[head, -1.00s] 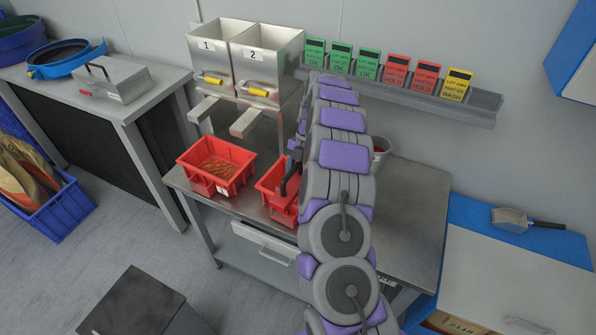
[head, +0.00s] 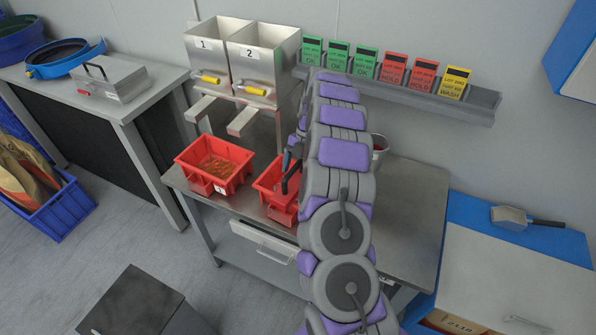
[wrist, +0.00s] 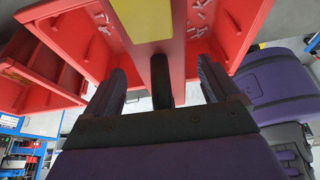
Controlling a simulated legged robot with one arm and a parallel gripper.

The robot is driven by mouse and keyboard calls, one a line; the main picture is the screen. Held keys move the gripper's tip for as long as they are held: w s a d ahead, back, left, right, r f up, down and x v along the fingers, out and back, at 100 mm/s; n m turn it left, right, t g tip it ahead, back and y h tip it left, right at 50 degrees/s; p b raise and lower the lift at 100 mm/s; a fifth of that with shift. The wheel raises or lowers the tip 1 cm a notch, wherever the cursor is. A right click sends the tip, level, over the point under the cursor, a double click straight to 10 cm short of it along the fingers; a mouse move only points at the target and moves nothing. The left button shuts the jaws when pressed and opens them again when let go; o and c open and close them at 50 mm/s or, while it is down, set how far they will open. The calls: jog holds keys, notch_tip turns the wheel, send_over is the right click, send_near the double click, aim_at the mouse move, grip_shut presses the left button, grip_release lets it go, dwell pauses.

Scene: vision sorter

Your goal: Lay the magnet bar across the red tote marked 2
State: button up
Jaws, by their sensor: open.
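The red tote marked 2 (head: 267,186) stands on the steel bench, its right part hidden behind my arm in the head view. In the wrist view its red walls (wrist: 236,35) spread at the top, with small pale pieces inside. The magnet bar (wrist: 143,18), with a yellow face and red edges, passes over the tote's opening. Its dark handle (wrist: 161,80) stands between my fingers. My gripper (wrist: 162,72) is open, one finger on each side of the handle, with gaps showing. Whether both bar ends rest on the rims is hidden.
The red tote marked 1 (head: 226,160), holding brownish pieces, stands to the left. Two steel hoppers (head: 243,60) with chutes rise behind. A rack of coloured cards (head: 440,104) hangs on the wall. A pail (head: 379,150) stands behind my arm. The bench's right side (head: 415,205) is clear.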

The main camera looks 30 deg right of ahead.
jog(key=a+p+v, duration=0.1)
jog(key=p+v, duration=0.8)
jog(key=v, duration=0.7)
jog(key=shift+r+p, duration=0.35)
jog(key=shift+p, duration=0.05)
jog(key=shift+w+d, duration=0.1)
jog(key=shift+d, duration=0.05)
